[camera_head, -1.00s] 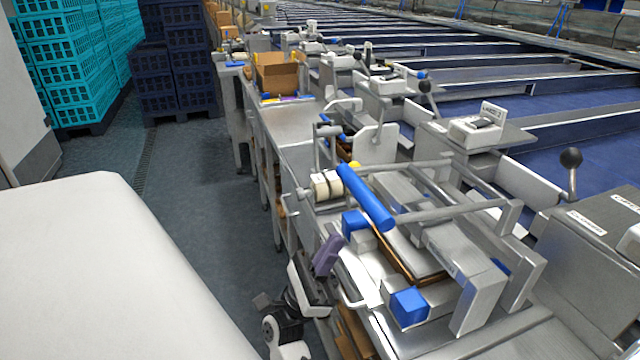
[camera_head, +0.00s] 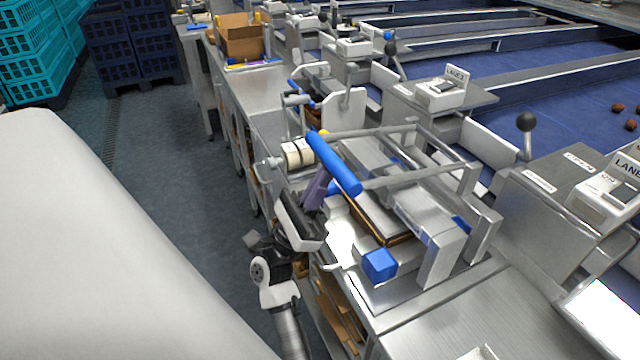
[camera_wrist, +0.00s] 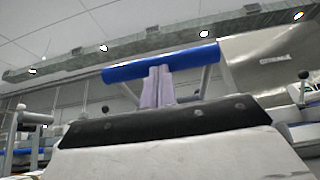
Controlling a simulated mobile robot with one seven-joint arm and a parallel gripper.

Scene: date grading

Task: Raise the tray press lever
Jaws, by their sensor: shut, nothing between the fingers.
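The tray press stands on the steel bench, with its lever's blue grip bar (camera_head: 334,163) running slantwise across the front of a grey tube frame (camera_head: 410,176). A brown tray (camera_head: 385,226) sits in the press beneath the frame. My gripper (camera_head: 318,186) is just below and left of the blue bar, fingers pointing up toward it. In the wrist view the blue bar (camera_wrist: 125,73) lies across the tips of my closed purple fingers (camera_wrist: 158,86), which overlap its underside. Nothing shows between the fingers. Whether they touch the bar I cannot tell.
Blue blocks, one of them at the press's front corner (camera_head: 379,264), sit close to my gripper. A tape dispenser (camera_head: 297,153) stands just behind. A ball-topped lever (camera_head: 527,122) rises at the right. The aisle floor (camera_head: 170,170) at left is clear.

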